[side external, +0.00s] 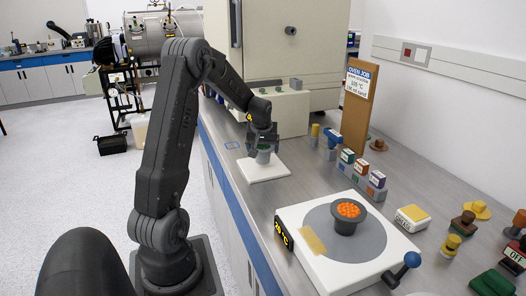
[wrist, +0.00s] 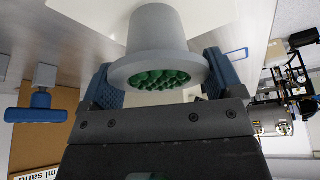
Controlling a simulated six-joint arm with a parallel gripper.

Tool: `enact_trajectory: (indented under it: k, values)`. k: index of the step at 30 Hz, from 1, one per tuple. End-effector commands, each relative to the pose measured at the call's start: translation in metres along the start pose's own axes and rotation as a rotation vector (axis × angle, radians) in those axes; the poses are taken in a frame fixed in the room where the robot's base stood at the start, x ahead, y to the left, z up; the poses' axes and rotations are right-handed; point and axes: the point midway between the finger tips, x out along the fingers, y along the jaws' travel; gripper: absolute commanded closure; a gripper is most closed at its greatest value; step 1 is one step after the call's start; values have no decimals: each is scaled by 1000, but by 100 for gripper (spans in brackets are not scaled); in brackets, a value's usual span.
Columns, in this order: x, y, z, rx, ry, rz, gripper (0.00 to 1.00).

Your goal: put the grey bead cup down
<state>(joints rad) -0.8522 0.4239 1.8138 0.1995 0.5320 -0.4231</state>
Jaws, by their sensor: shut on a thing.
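My gripper (side external: 263,143) is shut on the grey bead cup (wrist: 155,38). In the wrist view the cup sits between my blue fingers (wrist: 158,84), with green beads (wrist: 158,78) showing in its wide mouth. In the side view the cup (side external: 263,157) is small and partly hidden by my gripper. It is over the white square tile (side external: 263,172) on the grey bench. I cannot tell whether its base touches the tile.
A white hotplate (side external: 300,254) bears a dark cup of orange beads (side external: 349,209). Grey blocks with coloured tops (side external: 361,170) and a blue-handled valve (side external: 332,133) stand right of the tile. An oven (side external: 270,48) is behind. A brown sign board (side external: 357,99) stands upright.

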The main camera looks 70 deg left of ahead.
Motion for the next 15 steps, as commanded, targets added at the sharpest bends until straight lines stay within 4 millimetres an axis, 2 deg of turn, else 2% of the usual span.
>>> enact_trajectory:
  k: [3, 15]
  values:
    - [11, 0, 5, 1, 1, 0, 38]
    - [15, 0, 6, 0, 2, 1, 38]
